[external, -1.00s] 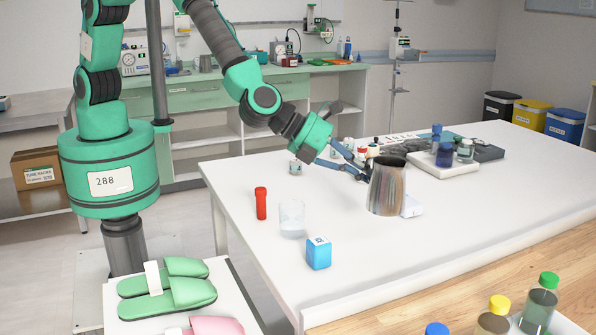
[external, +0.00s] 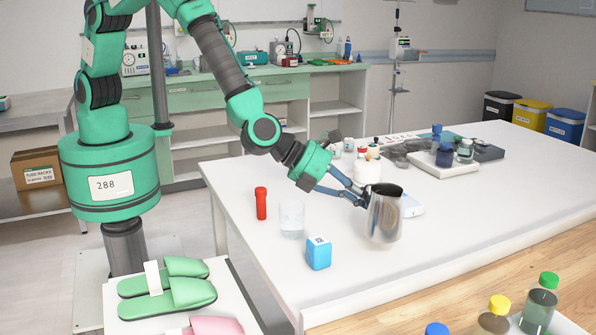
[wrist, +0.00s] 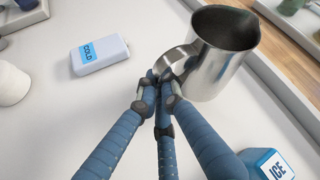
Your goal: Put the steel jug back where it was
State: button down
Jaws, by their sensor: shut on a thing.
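The steel jug (external: 386,218) is a shiny metal jug near the front right of the white table in the external view. It tilts slightly there; whether its base touches the table is hard to tell. My gripper (external: 360,194) is at its left side, its blue fingers shut on the handle. In the wrist view the jug (wrist: 218,62) is at the upper right, its open mouth toward the camera, and my gripper (wrist: 160,85) closes on the handle at its left.
A white cold pack (wrist: 100,55) lies left of the jug in the wrist view. A white pot (external: 367,170) stands behind. The table front is clear.

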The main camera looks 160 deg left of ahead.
jog(key=shift+f+b, duration=0.3)
jog(key=shift+f, duration=1.25)
jog(key=shift+f, duration=0.15)
jog(key=c, duration=1.9)
grip_release()
jog(key=shift+c, duration=0.2)
jog(key=shift+s+d+r, duration=0.15)
jog(key=shift+d+r, duration=0.3)
jog(key=shift+r, duration=0.1)
jog(key=p+v, duration=0.1)
jog(key=v, duration=0.9)
jog(key=shift+s+d+p, duration=0.2)
jog(key=shift+d+p, duration=0.1)
jog(key=shift+p, duration=0.05)
